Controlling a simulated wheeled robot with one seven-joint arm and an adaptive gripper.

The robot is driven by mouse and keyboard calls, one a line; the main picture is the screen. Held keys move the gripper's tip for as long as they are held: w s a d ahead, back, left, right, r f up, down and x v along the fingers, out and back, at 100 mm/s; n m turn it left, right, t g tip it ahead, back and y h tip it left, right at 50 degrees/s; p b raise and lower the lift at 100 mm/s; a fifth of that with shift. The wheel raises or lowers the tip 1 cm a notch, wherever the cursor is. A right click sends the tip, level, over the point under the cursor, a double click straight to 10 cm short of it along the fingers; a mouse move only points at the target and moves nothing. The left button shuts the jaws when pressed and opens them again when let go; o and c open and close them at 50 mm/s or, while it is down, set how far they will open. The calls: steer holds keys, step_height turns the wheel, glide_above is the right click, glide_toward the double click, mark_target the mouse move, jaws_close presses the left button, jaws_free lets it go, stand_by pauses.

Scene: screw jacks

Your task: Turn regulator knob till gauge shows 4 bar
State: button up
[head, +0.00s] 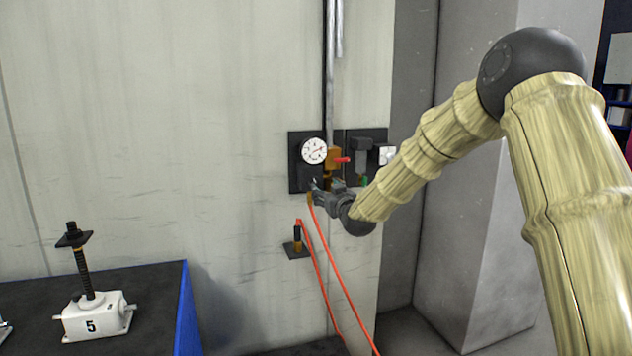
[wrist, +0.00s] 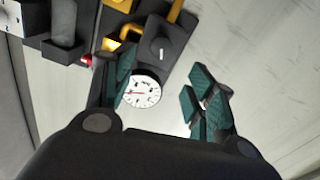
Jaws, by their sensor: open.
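The round white gauge (head: 314,150) with a red needle is on a dark wall panel (head: 294,160). Its scale is too small to read for certain. In the wrist view the gauge (wrist: 145,90) shows between my fingers, partly behind the left one. A dark rounded part with a white mark, seemingly the regulator knob (wrist: 165,45), is beyond the fingertips there. My gripper (head: 317,189) is open just below the gauge; in the wrist view its jaws (wrist: 160,82) stand apart with nothing between the pads. In the head view my gripper hides the panel's lower part.
A brass valve with a red handle (head: 342,160) is right of the gauge, and a dark fitting (head: 361,150) beyond it. Orange hoses (head: 330,265) hang below my gripper. A wall bracket (head: 297,247) is lower left. A white screw jack (head: 92,318) stands on the bench (head: 150,285).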

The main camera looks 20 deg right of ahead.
mark_target(316, 182)
steer(key=shift+w+a+f+p, duration=0.1)
steer(key=shift+w+p, duration=0.9)
steer(key=shift+w, duration=1.6)
steer(key=shift+w+a+p, duration=0.1)
steer(key=shift+w+p, duration=0.85)
steer(key=shift+w, duration=1.65)
steer(key=shift+c, duration=0.5)
steer(key=c, duration=0.9)
